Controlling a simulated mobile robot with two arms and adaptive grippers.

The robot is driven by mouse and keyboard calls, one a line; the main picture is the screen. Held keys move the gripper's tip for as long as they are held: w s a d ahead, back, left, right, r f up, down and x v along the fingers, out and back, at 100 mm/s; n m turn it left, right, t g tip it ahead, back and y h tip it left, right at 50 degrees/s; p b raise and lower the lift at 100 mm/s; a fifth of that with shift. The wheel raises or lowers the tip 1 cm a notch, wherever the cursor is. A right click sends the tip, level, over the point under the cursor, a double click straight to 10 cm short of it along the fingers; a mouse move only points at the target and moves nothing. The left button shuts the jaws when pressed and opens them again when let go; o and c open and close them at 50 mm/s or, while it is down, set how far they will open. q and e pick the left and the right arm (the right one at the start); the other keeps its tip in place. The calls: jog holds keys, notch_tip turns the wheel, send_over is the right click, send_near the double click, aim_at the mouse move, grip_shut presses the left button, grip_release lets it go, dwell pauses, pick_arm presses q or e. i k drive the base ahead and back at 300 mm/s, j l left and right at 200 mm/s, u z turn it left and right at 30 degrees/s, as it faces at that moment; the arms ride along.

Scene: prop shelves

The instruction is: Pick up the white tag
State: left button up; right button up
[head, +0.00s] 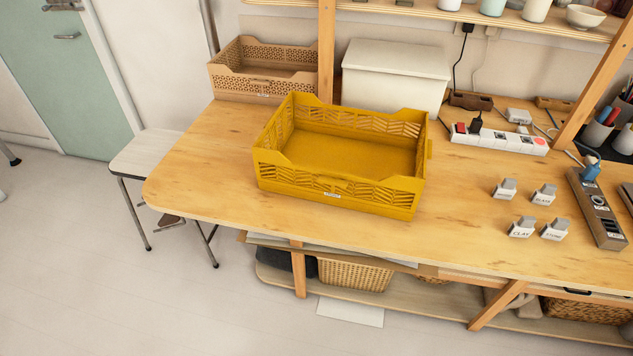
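Several small white tags with dark lettering and a grey upper part stand on the right of the wooden table, each apart from the others. The front left white tag (521,232) reads CLAY. The front right white tag (553,234) has lettering too small to read surely. The back right white tag (543,198) seems to read GLASS. The back left white tag (502,193) is hard to read. Neither of my grippers is in view.
The empty yellow crate stands mid-table (460,235). A tan crate (235,85) and a white lidded box (395,70) stand behind it. A power strip (500,141) lies behind the tags, a dark slotted holder (597,215) right of them. Table around the tags is clear.

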aim_at(546, 195)
jog(key=z, duration=1.35)
